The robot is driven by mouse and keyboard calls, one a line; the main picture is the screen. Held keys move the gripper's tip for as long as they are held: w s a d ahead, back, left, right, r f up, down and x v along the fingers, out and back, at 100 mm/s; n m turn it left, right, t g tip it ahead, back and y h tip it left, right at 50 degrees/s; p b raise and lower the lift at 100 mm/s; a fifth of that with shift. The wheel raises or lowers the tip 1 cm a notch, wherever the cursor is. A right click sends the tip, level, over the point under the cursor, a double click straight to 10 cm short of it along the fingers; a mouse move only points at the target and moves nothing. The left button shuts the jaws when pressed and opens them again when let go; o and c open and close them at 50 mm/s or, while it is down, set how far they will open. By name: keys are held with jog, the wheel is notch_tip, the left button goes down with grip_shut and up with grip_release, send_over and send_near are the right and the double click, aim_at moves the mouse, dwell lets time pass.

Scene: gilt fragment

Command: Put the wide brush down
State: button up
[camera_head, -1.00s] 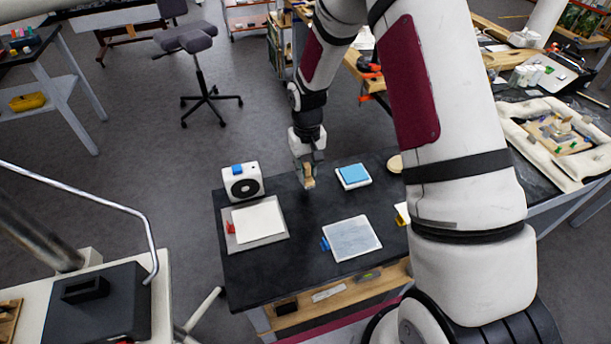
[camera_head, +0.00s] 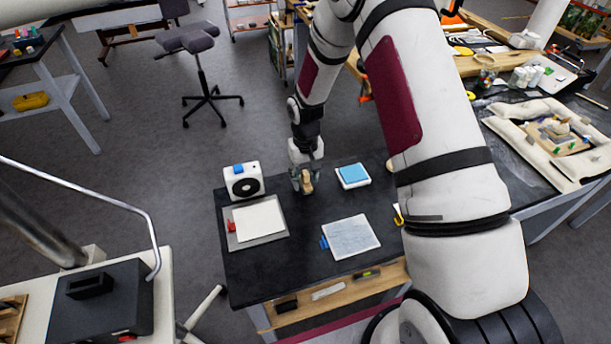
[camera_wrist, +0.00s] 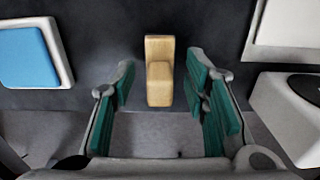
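The wide brush shows as a pale wooden block with a narrower raised handle (camera_wrist: 160,82) in the wrist view. It sits between the two green-padded fingers of my gripper (camera_wrist: 162,88), with a clear gap on each side. My gripper is open around it, and neither pad touches it. In the head view the brush (camera_head: 307,183) is at the far part of the black tabletop (camera_head: 295,250), under my gripper (camera_head: 302,182). It appears to rest on the table; its underside is hidden.
A white box with a black round face (camera_head: 243,183) stands left of my gripper. A blue pad on a white block (camera_head: 353,175) is to the right. A white sheet on a grey board (camera_head: 258,221) and a grey-white panel (camera_head: 351,237) lie nearer. The table between them is clear.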

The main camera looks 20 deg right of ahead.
notch_tip(320, 180, up, 12)
jog(key=b, duration=0.2)
notch_tip(320, 180, up, 18)
jog(key=t, duration=0.2)
send_over(306, 172)
jog(key=s, duration=0.9)
jog(key=s+r+t, duration=0.1)
jog(key=s+r, duration=0.3)
jog(key=s, duration=0.5)
jog(key=s+r+t, duration=0.2)
jog(key=s+r, duration=0.2)
jog(key=s, duration=0.4)
jog(key=shift+s+t, duration=0.3)
jog(key=shift+s, duration=0.1)
jog(key=shift+o, duration=0.6)
